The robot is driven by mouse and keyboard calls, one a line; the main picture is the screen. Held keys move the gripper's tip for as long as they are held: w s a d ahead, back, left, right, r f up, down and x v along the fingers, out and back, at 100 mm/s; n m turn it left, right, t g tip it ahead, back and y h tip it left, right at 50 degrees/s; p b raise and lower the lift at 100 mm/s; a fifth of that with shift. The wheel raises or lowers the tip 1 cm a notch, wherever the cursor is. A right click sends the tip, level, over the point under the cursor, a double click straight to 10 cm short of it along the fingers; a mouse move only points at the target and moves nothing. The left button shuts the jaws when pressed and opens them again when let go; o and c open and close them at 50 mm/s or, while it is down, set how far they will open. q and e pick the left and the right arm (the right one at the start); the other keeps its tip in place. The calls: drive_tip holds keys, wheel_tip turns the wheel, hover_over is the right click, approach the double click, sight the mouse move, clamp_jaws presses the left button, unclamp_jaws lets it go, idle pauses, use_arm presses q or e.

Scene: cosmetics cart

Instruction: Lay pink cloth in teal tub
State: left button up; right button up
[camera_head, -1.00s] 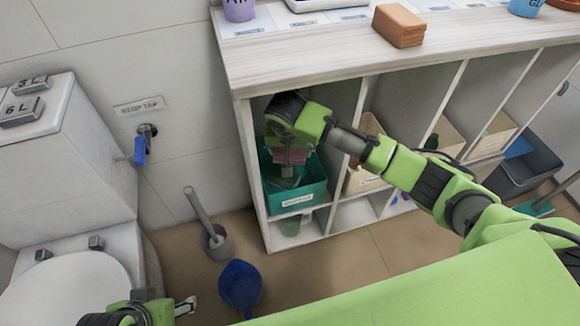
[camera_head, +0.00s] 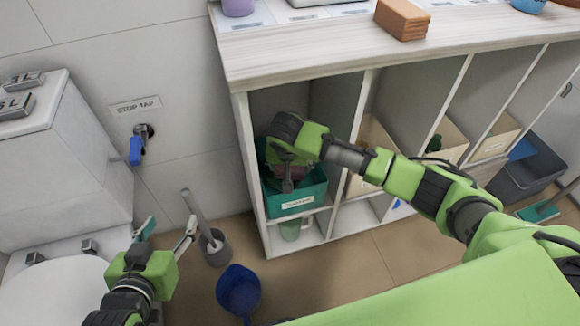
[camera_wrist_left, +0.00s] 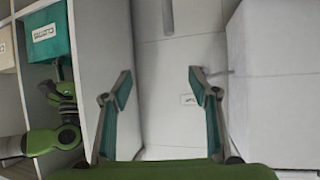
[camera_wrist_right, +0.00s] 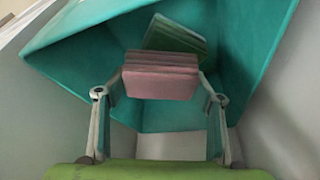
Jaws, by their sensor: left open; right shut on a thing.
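The teal tub (camera_head: 312,192) stands in the left cubby of the shelf unit. My right gripper (camera_head: 286,178) reaches down over it. In the right wrist view, the folded pink cloth (camera_wrist_right: 160,76) is pinched between the fingers, inside the tub's walls (camera_wrist_right: 90,35); whether it touches the bottom is unclear. A folded green cloth (camera_wrist_right: 175,36) lies in the tub behind it. In the head view the pink cloth is mostly hidden by my gripper. My left gripper (camera_head: 168,226) is open and empty near the toilet; its spread fingers also show in the left wrist view (camera_wrist_left: 158,90).
Neighbouring cubbies hold a beige box (camera_head: 376,140) and other bins. An orange-brown block (camera_head: 402,20) lies on the countertop. A toilet brush (camera_head: 212,240) and blue scoop-like vessel (camera_head: 239,290) stand on the floor. The toilet (camera_head: 60,270) is at left.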

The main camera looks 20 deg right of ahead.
use_arm(q)
drive_tip(key=shift+w+r, duration=0.15)
drive_tip(key=shift+r, duration=0.1)
use_arm(e)
drive_tip(key=shift+f, duration=0.1)
drive_tip(key=shift+f, duration=0.5)
drive_tip(key=o, duration=0.7)
use_arm(q)
drive_tip(key=shift+s+a+f+g, duration=0.15)
drive_tip(key=shift+s+f+g, duration=0.15)
drive_tip(key=shift+f, duration=0.2)
drive_tip(key=shift+s+a+f+g, duration=0.15)
drive_tip(key=shift+s+f+g, duration=0.05)
drive_tip(key=shift+s+f, duration=0.25)
drive_tip(key=shift+w, duration=0.1)
